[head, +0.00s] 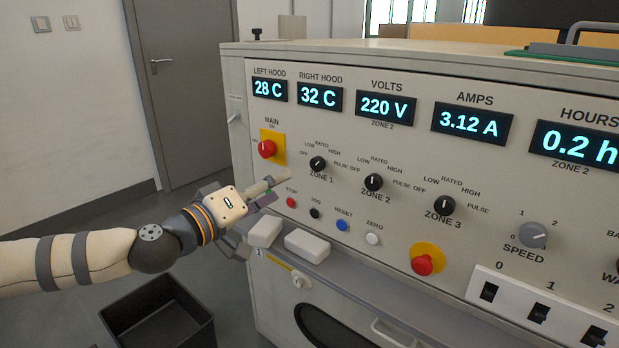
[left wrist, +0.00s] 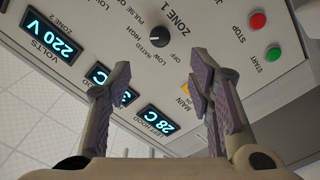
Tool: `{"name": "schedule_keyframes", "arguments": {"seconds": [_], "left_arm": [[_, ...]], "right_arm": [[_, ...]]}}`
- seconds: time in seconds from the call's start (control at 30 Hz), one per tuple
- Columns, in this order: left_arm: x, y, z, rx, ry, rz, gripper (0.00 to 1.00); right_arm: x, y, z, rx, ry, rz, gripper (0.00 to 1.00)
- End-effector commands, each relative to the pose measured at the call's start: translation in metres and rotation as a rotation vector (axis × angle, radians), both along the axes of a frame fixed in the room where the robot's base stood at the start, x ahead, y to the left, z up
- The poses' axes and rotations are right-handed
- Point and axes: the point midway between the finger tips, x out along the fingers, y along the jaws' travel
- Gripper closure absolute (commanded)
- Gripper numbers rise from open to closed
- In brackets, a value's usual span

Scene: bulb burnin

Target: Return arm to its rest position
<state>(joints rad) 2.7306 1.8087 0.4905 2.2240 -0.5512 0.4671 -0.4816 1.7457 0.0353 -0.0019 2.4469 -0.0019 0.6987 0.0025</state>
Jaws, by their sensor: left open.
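My left arm (head: 85,258) reaches in from the left in the head view, in front of the lower left of the grey control panel (head: 400,225). My left gripper (head: 266,203) is open near the panel's left edge, below the red main knob (head: 267,149) and the zone 1 knob (head: 318,163). In the left wrist view, the fingers of the left gripper (left wrist: 160,78) stand wide apart with nothing between them. The zone 1 knob (left wrist: 159,38) shows beyond them, with no visible contact. My right gripper is not in view.
A stop button (head: 291,202) is close to the gripper. Two white blocks (head: 265,231) (head: 307,245) lie on the ledge below the panel. A black bin (head: 160,312) stands on the floor below the arm. A grey door (head: 185,90) is at the back left.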

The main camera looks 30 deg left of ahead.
Motion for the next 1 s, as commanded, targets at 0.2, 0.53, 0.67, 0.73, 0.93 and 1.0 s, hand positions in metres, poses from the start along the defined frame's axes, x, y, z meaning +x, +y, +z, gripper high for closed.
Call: {"name": "schedule_keyframes", "arguments": {"seconds": [0.2, 0.53, 0.67, 0.73, 0.93, 1.0], "left_arm": [[-0.001, -0.042, -0.032, 0.024, 0.133, -0.103, 0.52], [-0.176, -0.188, -0.243, 0.194, 1.002, -0.494, 0.52], [-0.29, -0.189, -0.29, 0.346, 1.332, -0.577, 0.52], [-0.342, -0.179, -0.3, 0.437, 1.466, -0.604, 0.52], [-0.411, -0.156, -0.303, 0.605, 1.639, -0.638, 0.52], [-0.417, -0.154, -0.303, 0.619, 1.651, -0.641, 0.52]], "right_arm": [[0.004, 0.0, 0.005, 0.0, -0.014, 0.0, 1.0], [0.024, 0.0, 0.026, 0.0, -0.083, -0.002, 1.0], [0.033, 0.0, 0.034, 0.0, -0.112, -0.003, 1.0], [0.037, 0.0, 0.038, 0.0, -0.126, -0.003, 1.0], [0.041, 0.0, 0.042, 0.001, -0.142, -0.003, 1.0], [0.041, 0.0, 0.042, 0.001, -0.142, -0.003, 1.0]]}}
